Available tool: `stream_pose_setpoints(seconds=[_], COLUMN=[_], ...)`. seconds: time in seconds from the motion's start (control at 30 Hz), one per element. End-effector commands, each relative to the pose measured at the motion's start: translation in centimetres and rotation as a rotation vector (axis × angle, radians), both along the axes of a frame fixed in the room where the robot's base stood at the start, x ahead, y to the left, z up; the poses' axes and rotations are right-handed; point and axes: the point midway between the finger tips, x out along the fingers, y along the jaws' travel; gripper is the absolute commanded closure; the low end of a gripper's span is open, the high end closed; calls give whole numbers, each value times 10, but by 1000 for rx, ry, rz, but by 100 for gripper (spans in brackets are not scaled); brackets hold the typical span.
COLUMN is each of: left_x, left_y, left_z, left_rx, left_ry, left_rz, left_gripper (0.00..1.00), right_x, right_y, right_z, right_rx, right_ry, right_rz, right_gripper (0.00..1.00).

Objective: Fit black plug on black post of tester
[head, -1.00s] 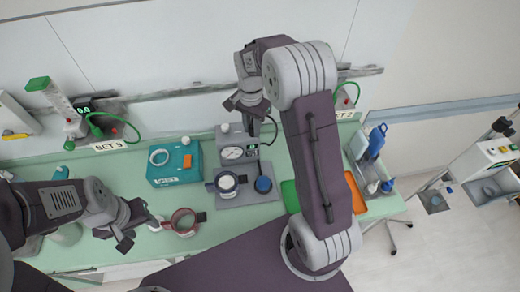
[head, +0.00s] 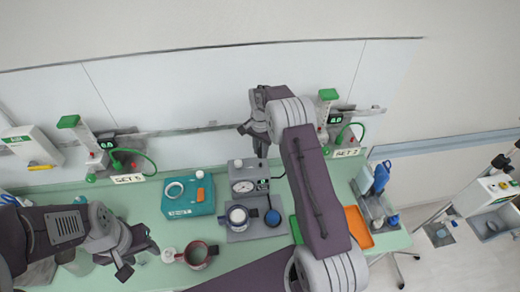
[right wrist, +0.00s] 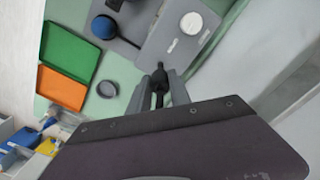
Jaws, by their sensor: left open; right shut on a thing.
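The tester is a grey box with a round gauge (head: 244,186) and a white knob on top, standing on the bench in the head view. Its grey top, with the white knob (right wrist: 191,23), also shows in the right wrist view. My right gripper (right wrist: 160,88) is shut on the small black plug (right wrist: 160,73), which shows between its fingertips near the edge of the tester's top. In the head view this gripper (head: 258,132) is behind and above the tester. I cannot make out the black post. My left gripper (head: 138,258) is open and empty over the bench's left part.
A blue bulb (head: 272,217) and a round cuff (head: 237,216) are in front of the gauge. Green (right wrist: 77,48) and orange (right wrist: 61,89) trays lie to the right in the head view.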

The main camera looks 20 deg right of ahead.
Motion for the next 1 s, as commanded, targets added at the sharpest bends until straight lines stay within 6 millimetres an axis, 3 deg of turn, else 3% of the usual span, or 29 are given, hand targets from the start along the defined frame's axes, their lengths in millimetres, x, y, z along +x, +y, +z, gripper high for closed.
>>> stream_pose_setpoints(seconds=[0.4,1.0], left_x=[0,0], left_y=[0,0], left_z=[-28,-26], left_rx=[0,0], left_ry=[0,0], left_rz=[0,0], left_gripper=[51,51], right_x=[0,0], right_y=[0,0], right_z=[-34,-33], right_rx=[0,0], right_ry=[0,0], right_rz=[0,0], right_gripper=[100,100])
